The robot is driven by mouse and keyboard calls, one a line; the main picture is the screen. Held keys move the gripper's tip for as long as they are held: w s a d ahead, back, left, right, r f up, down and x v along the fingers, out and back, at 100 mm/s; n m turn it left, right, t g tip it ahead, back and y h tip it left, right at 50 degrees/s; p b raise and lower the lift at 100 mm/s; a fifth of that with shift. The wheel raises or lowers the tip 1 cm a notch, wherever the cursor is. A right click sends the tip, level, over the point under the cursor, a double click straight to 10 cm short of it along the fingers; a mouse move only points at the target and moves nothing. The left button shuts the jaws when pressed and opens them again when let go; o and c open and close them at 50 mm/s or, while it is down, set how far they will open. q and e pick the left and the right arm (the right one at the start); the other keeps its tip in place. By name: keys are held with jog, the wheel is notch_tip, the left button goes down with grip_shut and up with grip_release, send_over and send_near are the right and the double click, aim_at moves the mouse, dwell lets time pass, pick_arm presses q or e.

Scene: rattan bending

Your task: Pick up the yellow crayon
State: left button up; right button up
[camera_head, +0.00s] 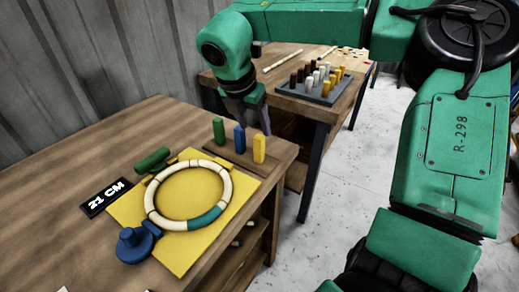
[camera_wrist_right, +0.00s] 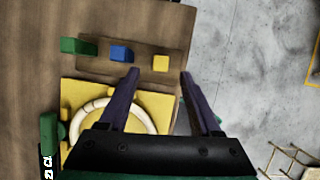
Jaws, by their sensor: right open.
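The yellow crayon (camera_head: 259,149) stands upright at the right end of a small wooden holder (camera_head: 228,155) near the right edge of the wooden table. A blue crayon (camera_head: 239,139) and a green crayon (camera_head: 219,131) stand to its left. In the right wrist view the yellow crayon (camera_wrist_right: 161,63) shows from above, just beyond and between the fingertips. My right gripper (camera_head: 252,122) is open and empty, above and behind the crayons. Its two purple fingers (camera_wrist_right: 159,74) point toward the yellow crayon and do not touch it. My left gripper is not in view.
A white ring (camera_head: 189,162) with a teal section lies on a yellow board (camera_head: 180,262), with green and blue clamp pieces (camera_head: 135,244) beside it. Behind, another table holds a tray (camera_head: 318,92) of several pegs.

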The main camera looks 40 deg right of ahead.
aim_at(258, 138)
jog(key=p+x, duration=0.1)
jog(key=x, duration=0.7)
jog(key=shift+a+p, duration=0.2)
jog(key=shift+p, duration=0.2)
jog(key=shift+s+r, duration=0.1)
grip_shut()
